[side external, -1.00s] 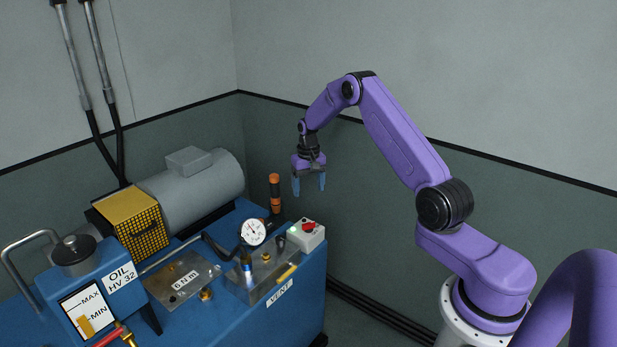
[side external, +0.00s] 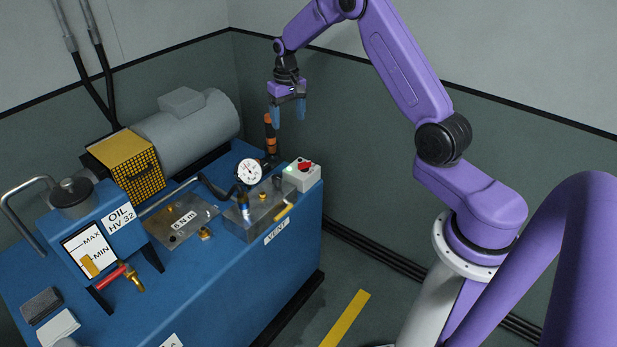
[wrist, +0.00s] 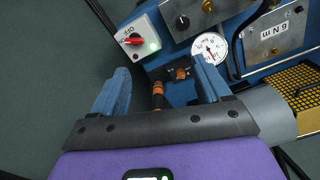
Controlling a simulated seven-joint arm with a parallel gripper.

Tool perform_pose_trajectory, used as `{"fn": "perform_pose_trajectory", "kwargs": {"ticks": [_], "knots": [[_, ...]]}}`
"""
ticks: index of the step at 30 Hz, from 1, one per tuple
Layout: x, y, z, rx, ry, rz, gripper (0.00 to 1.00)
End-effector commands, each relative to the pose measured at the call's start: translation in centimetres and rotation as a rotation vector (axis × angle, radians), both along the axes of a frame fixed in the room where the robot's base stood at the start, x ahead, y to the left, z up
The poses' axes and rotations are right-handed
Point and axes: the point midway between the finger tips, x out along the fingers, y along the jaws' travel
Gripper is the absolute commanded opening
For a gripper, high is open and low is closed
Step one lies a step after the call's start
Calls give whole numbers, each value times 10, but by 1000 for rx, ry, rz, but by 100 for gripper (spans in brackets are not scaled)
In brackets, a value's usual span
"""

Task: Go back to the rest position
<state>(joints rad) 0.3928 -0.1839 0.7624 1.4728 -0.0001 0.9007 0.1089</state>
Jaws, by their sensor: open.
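My gripper (side external: 288,112) is purple with two blue fingers. It hangs in the air above the far right end of the blue console (side external: 222,290), fingers pointing down. It is open, with nothing between its fingers. In the wrist view the open fingers (wrist: 162,75) show apart, with an orange and black upright handle (wrist: 157,92) seen between them, beyond and below the tips. In the side view that handle (side external: 270,135) stands just below and left of the fingers, apart from them.
A grey switch box (side external: 310,181) with a red knob and a green light sits at the console's right corner. A round gauge (side external: 249,172), a grey motor (side external: 195,125) and a yellow mesh guard (side external: 128,163) stand on the console.

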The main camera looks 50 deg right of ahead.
Motion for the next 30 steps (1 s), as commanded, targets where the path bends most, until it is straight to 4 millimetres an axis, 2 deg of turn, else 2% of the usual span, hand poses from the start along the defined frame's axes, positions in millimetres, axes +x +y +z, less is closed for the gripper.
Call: {"fn": "perform_pose_trajectory", "kwargs": {"ticks": [1, 6, 11, 15, 22, 30], "knots": [[-4, 21, 11, 0, -3, 54, 77], [-29, 82, 37, 0, -6, 223, 77], [-64, 133, 59, 0, -10, 384, 77], [-103, 169, 74, 0, -12, 522, 77], [-179, 210, 94, 2, -15, 754, 77], [-274, 227, 106, 5, -21, 1022, 77]]}}
